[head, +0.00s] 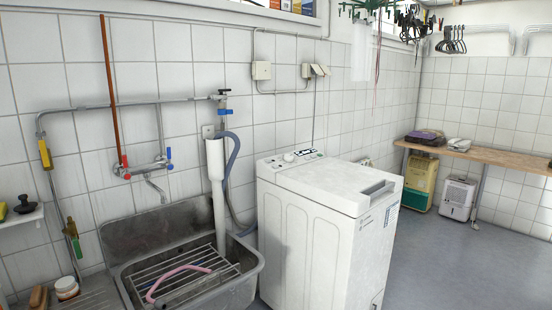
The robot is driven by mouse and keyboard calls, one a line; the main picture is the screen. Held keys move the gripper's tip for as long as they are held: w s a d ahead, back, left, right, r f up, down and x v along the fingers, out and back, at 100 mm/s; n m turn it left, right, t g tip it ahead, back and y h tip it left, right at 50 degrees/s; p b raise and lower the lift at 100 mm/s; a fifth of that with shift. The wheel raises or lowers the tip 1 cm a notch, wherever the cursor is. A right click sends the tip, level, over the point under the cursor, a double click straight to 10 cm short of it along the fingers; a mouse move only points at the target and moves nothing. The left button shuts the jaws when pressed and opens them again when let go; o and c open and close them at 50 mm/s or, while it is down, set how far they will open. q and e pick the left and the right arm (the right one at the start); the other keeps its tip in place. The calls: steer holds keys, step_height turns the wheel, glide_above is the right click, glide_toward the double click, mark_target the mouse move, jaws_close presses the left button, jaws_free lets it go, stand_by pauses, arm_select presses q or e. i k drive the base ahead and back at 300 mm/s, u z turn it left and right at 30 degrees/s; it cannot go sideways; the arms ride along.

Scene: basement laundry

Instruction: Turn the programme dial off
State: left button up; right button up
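A white top-loading washing machine (318,225) stands against the tiled wall in the middle of the head view. The lid is shut. Neither of my grippers is in view.
A metal sink (252,283) with a rack and a pink hose stands close to the machine's left. A grey hose (233,165) runs down between them. The floor (450,265) to the right is clear, up to a wooden bench (500,158).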

mark_target(288, 158)
steer(key=u, duration=0.4)
steer(key=k, duration=0.45)
steer(key=z, duration=0.6)
steer(key=i, duration=0.95)
steer(key=z, duration=0.45)
steer(key=i, duration=1)
steer(key=u, duration=1.2)
steer(key=i, duration=0.6)
steer(key=u, duration=0.7)
